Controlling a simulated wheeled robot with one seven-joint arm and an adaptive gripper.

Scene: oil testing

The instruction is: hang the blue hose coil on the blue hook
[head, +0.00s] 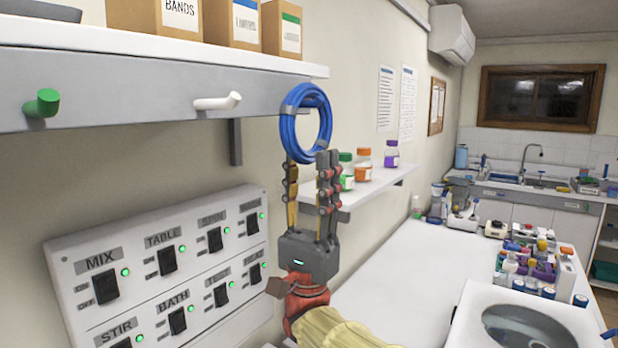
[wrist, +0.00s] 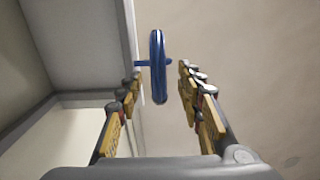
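The blue hose coil (head: 326,126) is a ring with grey bands, upright beside the end of the grey rail. In the wrist view the coil (wrist: 158,68) shows nearly edge-on. A short blue peg, the blue hook (wrist: 139,63), runs from the rail to the coil, with a small blue tip showing beyond it. The coil seems to hang on it, though the contact is hidden. I cannot make out the hook in the head view. My gripper (head: 309,163) points up beneath the coil. In the wrist view its fingers (wrist: 160,78) are apart, with gaps on both sides of the coil.
A green hook (head: 41,104) and a white hook (head: 217,102) stick out from the rail (head: 150,95) at the left. A switch panel (head: 165,262) is below. Bottles stand on a small wall shelf (head: 375,188) just right of my gripper.

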